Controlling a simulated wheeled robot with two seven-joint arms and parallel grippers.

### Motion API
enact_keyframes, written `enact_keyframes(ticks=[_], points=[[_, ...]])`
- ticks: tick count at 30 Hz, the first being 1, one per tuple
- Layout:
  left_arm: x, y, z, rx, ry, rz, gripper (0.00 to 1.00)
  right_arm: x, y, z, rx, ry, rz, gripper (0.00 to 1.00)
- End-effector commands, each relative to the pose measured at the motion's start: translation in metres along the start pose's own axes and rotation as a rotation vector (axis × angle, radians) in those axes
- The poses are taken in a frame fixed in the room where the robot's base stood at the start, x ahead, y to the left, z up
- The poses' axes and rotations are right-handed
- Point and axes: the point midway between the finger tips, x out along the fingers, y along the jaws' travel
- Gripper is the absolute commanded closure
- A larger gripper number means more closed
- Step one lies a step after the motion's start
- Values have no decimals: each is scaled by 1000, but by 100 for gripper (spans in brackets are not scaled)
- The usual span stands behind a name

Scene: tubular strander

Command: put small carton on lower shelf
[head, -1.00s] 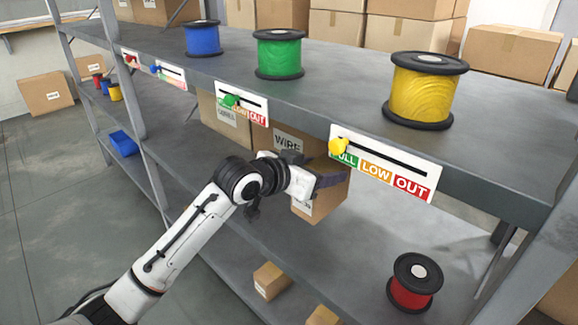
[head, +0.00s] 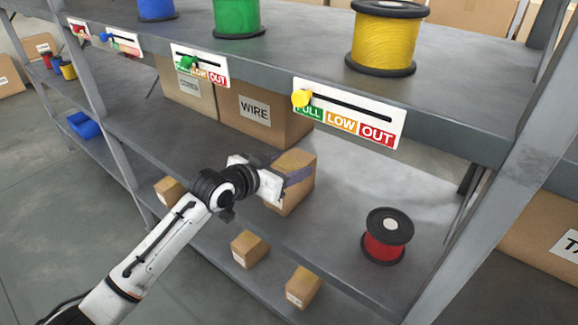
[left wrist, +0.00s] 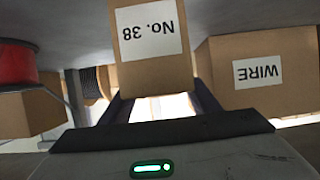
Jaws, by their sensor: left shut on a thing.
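My left gripper (head: 281,178) is shut on a small brown carton (head: 294,188), in front of the middle shelf of the rack. In the left wrist view the carton (left wrist: 152,45) sits between the two fingers, its white label "No. 38" upside down. The lower shelf (head: 208,239) runs below, with several small cartons on it: one at the left (head: 170,191), one in the middle (head: 250,249) and one at the right (head: 303,286). In the head view the held carton hides part of the middle shelf. My right gripper is not in view.
A red spool (head: 384,236) stands on the middle shelf right of the held carton. A large WIRE box (head: 262,110) stands behind it. The top shelf's edge with its FULL/LOW/OUT slider plate (head: 349,114) overhangs. A rack upright (head: 490,215) stands at the right.

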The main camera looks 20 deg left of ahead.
Motion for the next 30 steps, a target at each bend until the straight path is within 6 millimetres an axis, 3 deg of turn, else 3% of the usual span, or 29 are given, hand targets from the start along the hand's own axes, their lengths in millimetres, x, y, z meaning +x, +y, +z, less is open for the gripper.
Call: enact_keyframes(ticks=[2,3,6,16,19,30], points=[[0,0,-2,0,6,0,81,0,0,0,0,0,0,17],[1,0,2,0,0,0,42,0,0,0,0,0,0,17],[1,0,1,0,0,0,25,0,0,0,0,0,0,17],[0,0,-1,0,1,0,25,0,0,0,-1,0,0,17],[-8,0,-1,-1,0,0,25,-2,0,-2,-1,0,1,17],[-82,0,-1,2,-2,-1,25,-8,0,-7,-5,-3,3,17]])
